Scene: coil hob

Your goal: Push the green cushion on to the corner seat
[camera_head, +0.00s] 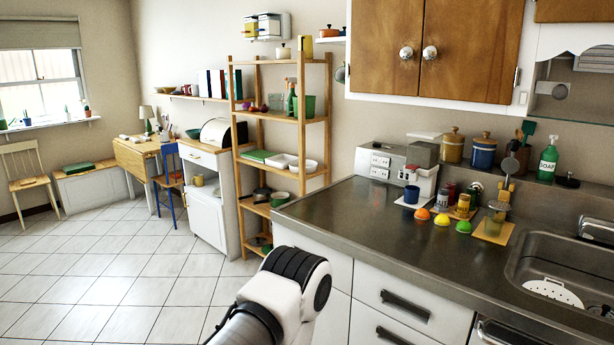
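A flat dark green cushion (78,168) lies on top of a low pale box seat (92,190) near the far left corner of the room. It looks flat on the seat top, but it is small and far away, so its exact fit to the edges cannot be told. A thick white and black arm link of mine (290,285) shows at the bottom centre, far from the seat. Neither gripper's fingers show in the view.
A cream chair (28,175) stands left of the seat; a wooden desk (135,157) and blue chair (172,178) stand right of it. An open shelf (240,170) and the steel counter (345,210) are nearer. The tiled floor (110,270) at left is clear.

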